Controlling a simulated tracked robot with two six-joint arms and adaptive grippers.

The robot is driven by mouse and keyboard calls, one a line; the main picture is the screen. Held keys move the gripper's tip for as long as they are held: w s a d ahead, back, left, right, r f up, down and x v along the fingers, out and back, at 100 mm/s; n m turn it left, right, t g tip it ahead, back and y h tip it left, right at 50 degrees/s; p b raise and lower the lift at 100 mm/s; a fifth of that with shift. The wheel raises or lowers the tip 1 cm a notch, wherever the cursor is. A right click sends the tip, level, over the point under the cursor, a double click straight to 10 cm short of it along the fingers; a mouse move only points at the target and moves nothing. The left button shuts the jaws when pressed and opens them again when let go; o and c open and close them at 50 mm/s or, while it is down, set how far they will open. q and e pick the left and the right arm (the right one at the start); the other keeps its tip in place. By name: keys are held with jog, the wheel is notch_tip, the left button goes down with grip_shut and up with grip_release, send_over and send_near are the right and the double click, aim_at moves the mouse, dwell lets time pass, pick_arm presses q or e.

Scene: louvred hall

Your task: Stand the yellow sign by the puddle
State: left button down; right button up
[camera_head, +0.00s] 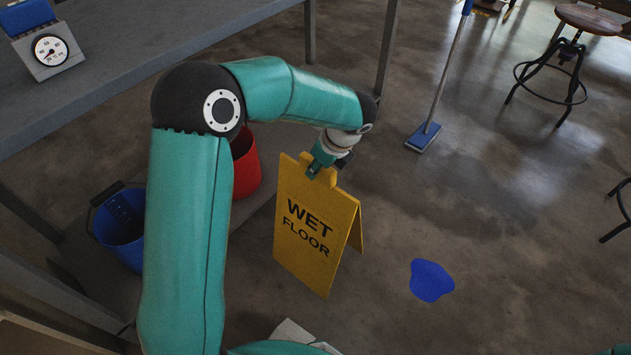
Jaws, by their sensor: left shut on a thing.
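The yellow sign (307,230), marked "WET FLOOR", is an A-frame with its two panels spread apart. My left gripper (321,168) is shut on the sign's top edge and holds it upright. I cannot tell whether the sign's feet touch the floor. The blue puddle (431,281) lies flat on the floor to the right of the sign, apart from it. My right gripper does not show.
A red bucket (246,165) and a blue bucket (124,232) stand by the grey bench (200,28), partly behind my left arm. A blue mop (424,136) stands at the back. A stool (590,20) is back right. Floor around the puddle is clear.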

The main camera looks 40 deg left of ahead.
aim_at(317, 180)
pick_arm(q)
notch_tip(317, 180, down, 5)
jog(key=shift+b, duration=1)
jog(key=c, duration=1)
grip_release()
jog(key=p+v, duration=0.5)
jog(key=v, duration=0.7)
jog(key=shift+r, duration=0.1)
jog(key=shift+s+a, duration=0.1)
